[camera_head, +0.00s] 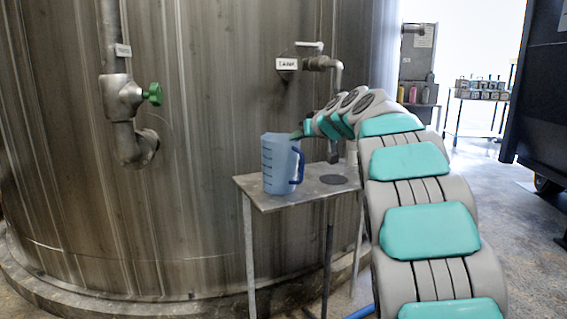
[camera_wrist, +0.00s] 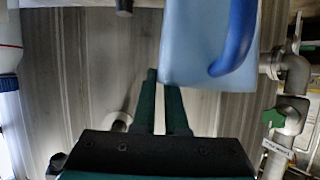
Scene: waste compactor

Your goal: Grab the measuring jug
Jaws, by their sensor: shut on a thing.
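The measuring jug (camera_head: 278,165) is light blue and translucent, with dark level marks and a darker blue handle on its right. It stands upright on a small metal table (camera_head: 325,190) and appears to rest on its top. My gripper (camera_head: 297,134) reaches in from the right at the jug's rim. In the wrist view the two dark green fingers (camera_wrist: 162,88) are at the edge of the jug wall (camera_wrist: 200,45), one on each side, shut on it. The blue handle (camera_wrist: 238,40) is clear of the fingers. Part of one finger is hidden by the jug.
A large metal tank (camera_head: 200,120) stands behind the table. A tap pipe (camera_head: 336,75) hangs above the table's right part, close to my arm. A pipe with a green valve (camera_head: 150,94) is at left. A shelf with bottles (camera_head: 482,90) stands far right.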

